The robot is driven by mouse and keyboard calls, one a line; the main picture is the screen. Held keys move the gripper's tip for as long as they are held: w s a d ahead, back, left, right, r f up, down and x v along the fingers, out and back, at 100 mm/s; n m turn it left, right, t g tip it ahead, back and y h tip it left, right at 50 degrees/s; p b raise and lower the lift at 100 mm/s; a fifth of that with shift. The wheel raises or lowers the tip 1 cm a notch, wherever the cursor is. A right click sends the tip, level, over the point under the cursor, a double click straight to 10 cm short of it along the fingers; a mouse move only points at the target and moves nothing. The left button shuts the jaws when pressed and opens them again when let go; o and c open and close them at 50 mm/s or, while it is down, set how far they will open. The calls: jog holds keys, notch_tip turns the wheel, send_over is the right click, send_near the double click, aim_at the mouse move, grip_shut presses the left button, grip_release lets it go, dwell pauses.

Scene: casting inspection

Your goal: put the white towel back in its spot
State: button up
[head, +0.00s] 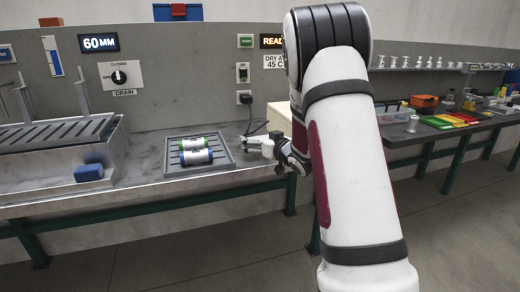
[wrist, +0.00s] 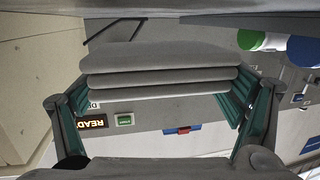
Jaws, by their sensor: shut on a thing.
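The white towel (wrist: 158,72) looks like a folded stack of layers, pale grey in the shade, in the wrist view. My gripper (wrist: 157,95) is shut on it, with a green-padded finger at each side. In the head view my gripper (head: 264,146) is low over the bench, just right of the dark grooved tray. The towel is hard to make out there. I cannot tell whether it touches the bench. The towel's spot is not clearly identifiable.
The grooved tray (head: 228,158) holds two white cylinders with green and blue ends (head: 195,150). A beige box (head: 280,116) stands behind my gripper. A blue block (head: 89,173) sits at left by a slotted basin (head: 60,134). A second bench (head: 400,137) stands at right.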

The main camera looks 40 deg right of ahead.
jog(key=shift+s+d+f, duration=0.15)
jog(key=shift+f, duration=1.15)
jog(key=shift+f+b, duration=0.2)
jog(key=shift+b, duration=0.15)
jog(key=o, duration=1)
jog(key=shift+c, duration=0.2)
